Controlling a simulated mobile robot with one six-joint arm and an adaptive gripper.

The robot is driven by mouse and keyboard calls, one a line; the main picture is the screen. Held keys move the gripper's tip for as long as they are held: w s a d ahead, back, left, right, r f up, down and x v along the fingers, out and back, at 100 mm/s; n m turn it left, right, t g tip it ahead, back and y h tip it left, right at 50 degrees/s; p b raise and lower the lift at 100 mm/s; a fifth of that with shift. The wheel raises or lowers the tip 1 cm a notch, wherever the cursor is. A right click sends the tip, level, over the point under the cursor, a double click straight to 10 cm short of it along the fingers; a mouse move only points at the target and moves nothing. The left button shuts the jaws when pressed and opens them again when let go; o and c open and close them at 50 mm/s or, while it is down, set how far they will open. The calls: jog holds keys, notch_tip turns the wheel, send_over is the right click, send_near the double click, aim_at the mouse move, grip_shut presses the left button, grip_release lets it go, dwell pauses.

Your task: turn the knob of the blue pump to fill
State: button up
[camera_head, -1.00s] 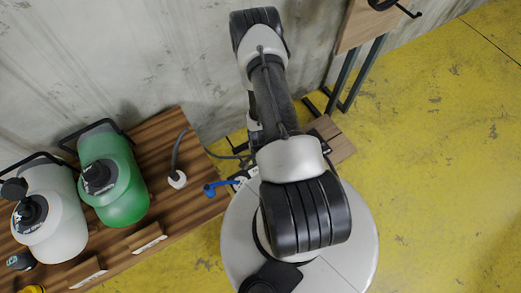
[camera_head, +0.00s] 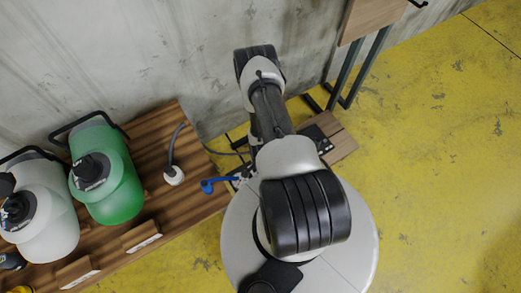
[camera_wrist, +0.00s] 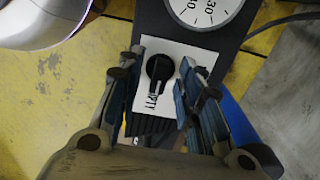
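In the wrist view a black knob (camera_wrist: 160,67) sits on a white label plate on a dark panel (camera_wrist: 212,42). Part of a word, "PTY", reads sideways below the knob; the rest of the label is partly covered. My gripper (camera_wrist: 163,75) is open, with one finger left and one right of the knob. A gap shows on each side; I cannot tell the height of the fingertips over the panel. A blue part (camera_wrist: 238,125) shows behind the right finger. In the head view a blue part (camera_head: 220,184) shows left of my arm, which hides the knob and gripper.
A round white gauge (camera_wrist: 210,12) is just above the knob, with a dark hose to its right. A wooden bench (camera_head: 185,205) at left holds a green bottle (camera_head: 118,190) and a white bottle (camera_head: 48,225). Yellow floor (camera_head: 440,150) is clear at right.

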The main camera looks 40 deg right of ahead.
jog(key=shift+c, duration=0.5)
grip_shut()
jog(key=n+b, duration=0.1)
jog(key=n, duration=0.3)
jog(key=shift+n, duration=0.4)
jog(key=n, duration=0.4)
jog(key=shift+n+b, duration=0.3)
jog(key=n, duration=0.4)
jog(key=shift+b, duration=0.3)
jog(key=shift+n, duration=2.2)
